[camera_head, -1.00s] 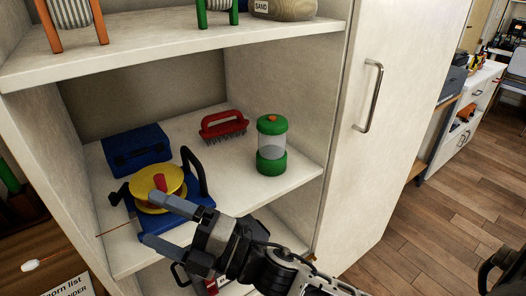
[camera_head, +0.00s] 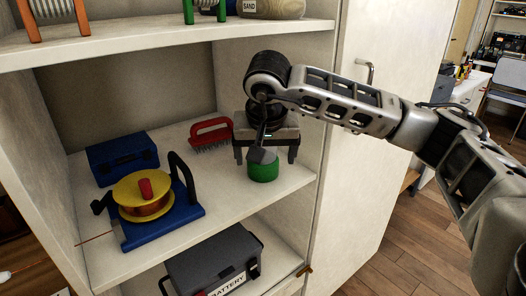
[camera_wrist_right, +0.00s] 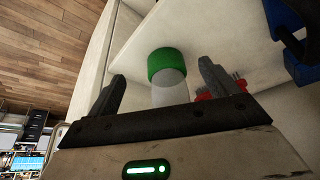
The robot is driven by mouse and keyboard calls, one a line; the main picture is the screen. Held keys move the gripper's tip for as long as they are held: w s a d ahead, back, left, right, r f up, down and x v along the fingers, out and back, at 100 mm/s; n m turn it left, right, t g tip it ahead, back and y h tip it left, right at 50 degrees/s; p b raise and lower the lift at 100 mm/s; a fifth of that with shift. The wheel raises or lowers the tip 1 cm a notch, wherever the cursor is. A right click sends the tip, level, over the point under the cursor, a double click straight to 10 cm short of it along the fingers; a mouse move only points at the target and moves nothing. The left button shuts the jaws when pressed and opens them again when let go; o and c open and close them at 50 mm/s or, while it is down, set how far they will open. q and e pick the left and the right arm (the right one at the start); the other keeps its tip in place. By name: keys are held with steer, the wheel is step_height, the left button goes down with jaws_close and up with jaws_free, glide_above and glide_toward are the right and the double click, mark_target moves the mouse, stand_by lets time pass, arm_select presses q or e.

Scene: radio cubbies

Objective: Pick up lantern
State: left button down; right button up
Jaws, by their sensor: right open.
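The lantern (camera_head: 263,172) stands on the middle shelf of the cubby. My right gripper (camera_head: 266,157) is above and around the lantern, one finger on each side, open. It also shows in the right wrist view (camera_wrist_right: 162,82), where gaps appear between fingers and lantern. The lantern's top is hidden. My left gripper is not in view.
A red brush (camera_head: 211,135), a blue case (camera_head: 123,158) and a yellow reel on a blue stand (camera_head: 145,195) share the shelf, left of the lantern. A battery box (camera_head: 215,262) sits below. The upper shelf (camera_head: 170,38) is close above my gripper.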

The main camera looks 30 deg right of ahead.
steer(key=w+d, duration=0.1)
steer(key=w, duration=0.1)
steer(key=w+d+p, duration=0.1)
steer(key=w+d, duration=0.1)
steer(key=w, duration=0.1)
steer(key=w+d, duration=0.1)
steer(key=w, duration=0.2)
steer(key=shift+w+d+f+p, duration=0.1)
steer(key=shift+d+f+p, duration=0.15)
steer(key=shift+d+p, duration=0.15)
steer(key=shift+f, duration=0.3)
steer(key=c, duration=1.2)
steer(key=shift+c, duration=0.4)
steer(key=shift+w+r, duration=0.1)
